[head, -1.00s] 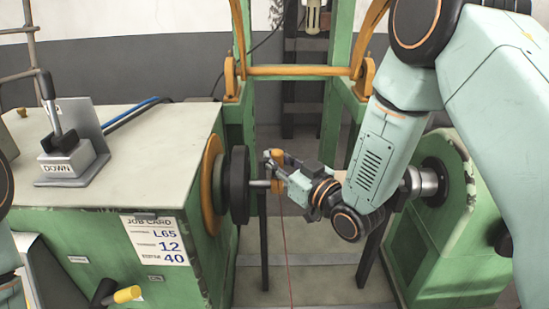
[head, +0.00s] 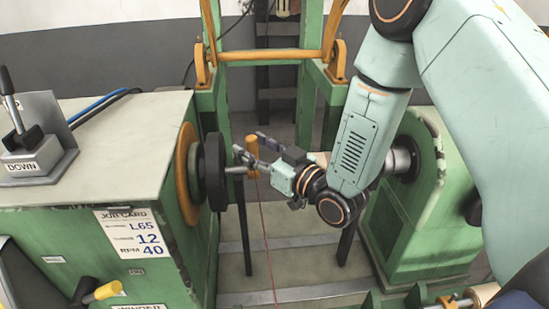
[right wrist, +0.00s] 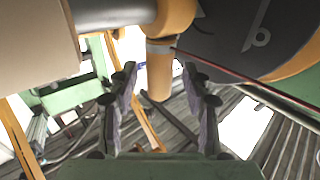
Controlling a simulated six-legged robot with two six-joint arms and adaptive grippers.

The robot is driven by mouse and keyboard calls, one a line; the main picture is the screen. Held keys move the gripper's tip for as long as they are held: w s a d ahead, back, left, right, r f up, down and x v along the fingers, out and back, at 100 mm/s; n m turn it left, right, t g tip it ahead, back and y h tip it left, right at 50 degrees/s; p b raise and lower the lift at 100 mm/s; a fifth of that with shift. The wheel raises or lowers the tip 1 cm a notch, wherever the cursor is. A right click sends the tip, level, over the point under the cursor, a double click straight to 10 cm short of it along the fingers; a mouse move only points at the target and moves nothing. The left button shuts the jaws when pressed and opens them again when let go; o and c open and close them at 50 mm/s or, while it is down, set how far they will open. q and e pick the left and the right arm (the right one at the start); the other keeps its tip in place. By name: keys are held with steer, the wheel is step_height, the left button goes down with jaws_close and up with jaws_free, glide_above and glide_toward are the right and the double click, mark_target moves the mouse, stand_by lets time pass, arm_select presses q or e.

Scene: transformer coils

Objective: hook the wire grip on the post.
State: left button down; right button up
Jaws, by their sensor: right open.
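The orange wire grip (head: 252,153) stands upright at the free end of the short metal post (head: 235,171), which sticks out of the black disc (head: 212,172). The grip appears to touch the post; I cannot tell how the hook sits on it. A thin red wire (head: 264,240) runs down from the grip. My right gripper (head: 254,146) is open, with its fingers spread around the grip. In the right wrist view the grip (right wrist: 160,78) lies between and beyond the open fingers (right wrist: 160,100), with a gap on both sides. My left gripper is out of view.
A green machine cabinet with a job card (head: 134,232) stands left, with a lever box (head: 38,158) on top. A green stand (head: 440,200) is at the right. An orange crossbar (head: 270,56) spans the back. The red wire crosses the right wrist view (right wrist: 250,78).

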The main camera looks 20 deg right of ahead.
steer(key=v, duration=1)
steer(key=shift+s+d, duration=0.1)
stand_by(0.5)
stand_by(0.4)
